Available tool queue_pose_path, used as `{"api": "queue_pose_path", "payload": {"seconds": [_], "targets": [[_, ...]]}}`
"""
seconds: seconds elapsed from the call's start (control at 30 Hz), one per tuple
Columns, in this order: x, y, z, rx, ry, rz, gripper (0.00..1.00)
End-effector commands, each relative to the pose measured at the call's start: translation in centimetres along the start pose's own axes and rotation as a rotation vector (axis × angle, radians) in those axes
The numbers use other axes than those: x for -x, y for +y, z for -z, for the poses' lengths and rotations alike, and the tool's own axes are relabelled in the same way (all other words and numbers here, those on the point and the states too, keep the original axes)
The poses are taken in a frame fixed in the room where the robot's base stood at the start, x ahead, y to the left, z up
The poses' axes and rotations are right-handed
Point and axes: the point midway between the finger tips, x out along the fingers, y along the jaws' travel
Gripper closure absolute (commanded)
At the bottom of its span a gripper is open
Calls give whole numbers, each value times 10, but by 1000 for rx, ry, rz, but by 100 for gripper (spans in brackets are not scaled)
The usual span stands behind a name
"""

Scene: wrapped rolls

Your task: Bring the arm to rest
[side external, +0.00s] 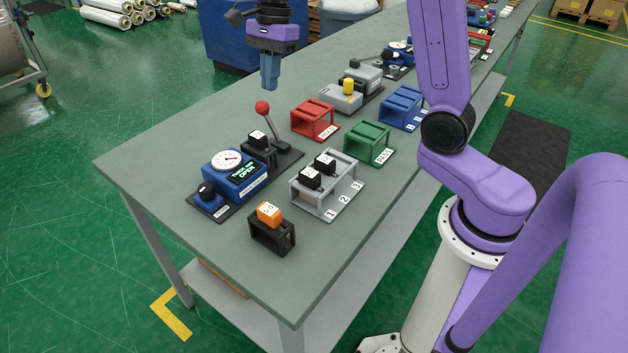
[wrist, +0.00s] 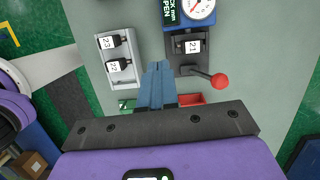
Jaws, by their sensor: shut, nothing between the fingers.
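My gripper (side external: 269,84) hangs above the table (side external: 157,159), near its far long edge in the side external view, fingers pointing down. In the wrist view my gripper (wrist: 158,68) shows its two fingers together, with nothing between them. It is apart from everything on the table. Below it in the side external view are a red rack (side external: 314,120) and a lever with a red knob (side external: 262,108); the lever knob also shows in the wrist view (wrist: 220,81).
A blue gauge box (side external: 234,174), a grey numbered rack (side external: 327,186) with black blocks, a black holder (side external: 272,236) with an orange block (side external: 269,213), a green rack (side external: 368,143) and a blue rack (side external: 402,107) stand on the table. The table's near left end is bare.

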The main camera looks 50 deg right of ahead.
Motion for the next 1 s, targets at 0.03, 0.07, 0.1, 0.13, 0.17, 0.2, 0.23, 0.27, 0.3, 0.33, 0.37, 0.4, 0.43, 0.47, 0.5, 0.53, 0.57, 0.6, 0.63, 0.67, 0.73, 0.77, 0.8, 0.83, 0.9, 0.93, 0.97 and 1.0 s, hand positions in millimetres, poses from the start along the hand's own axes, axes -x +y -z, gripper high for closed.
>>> {"api": "queue_pose_path", "payload": {"seconds": [0.03, 0.07, 0.1, 0.13, 0.17, 0.2, 0.23, 0.27, 0.3, 0.33, 0.37, 0.4, 0.43, 0.47, 0.5, 0.53, 0.57, 0.6, 0.63, 0.67, 0.73, 0.77, 0.8, 0.83, 0.9, 0.93, 0.97, 1.0], "targets": [[-3, 12, -10, 109, 11, -8, 100], [-5, 19, -15, 174, 18, -13, 100], [-8, 28, -22, 259, 25, -19, 100], [-10, 35, -26, 324, 31, -24, 100], [-12, 42, -31, 389, 36, -29, 100], [-15, 52, -36, 475, 43, -36, 100], [-17, 60, -40, 541, 49, -41, 100], [-19, 67, -43, 606, 53, -46, 100], [-22, 78, -48, 692, 58, -54, 100], [-24, 86, -50, 758, 63, -59, 100], [-26, 94, -53, 824, 67, -64, 100], [-28, 105, -56, 911, 73, -73, 100], [-30, 113, -58, 978, 76, -78, 100], [-32, 121, -60, 1043, 79, -84, 100], [-35, 132, -61, 1131, 84, -91, 100], [-37, 141, -62, 1198, 87, -98, 100], [-38, 149, -63, 1263, 90, -104, 100], [-41, 160, -64, 1352, 93, -112, 100], [-43, 169, -64, 1418, 95, -118, 100], [-45, 177, -64, 1484, 98, -125, 100], [-49, 197, -62, 1640, 103, -140, 100], [-51, 205, -62, 1706, 104, -146, 100], [-53, 216, -60, 1795, 106, -156, 100], [-55, 224, -58, 1862, 108, -161, 100], [-59, 243, -54, 2018, 110, -178, 100], [-61, 251, -52, 2084, 110, -184, 100], [-62, 258, -50, 2146, 111, -190, 100], [-64, 268, -46, 2228, 111, -199, 100]]}}
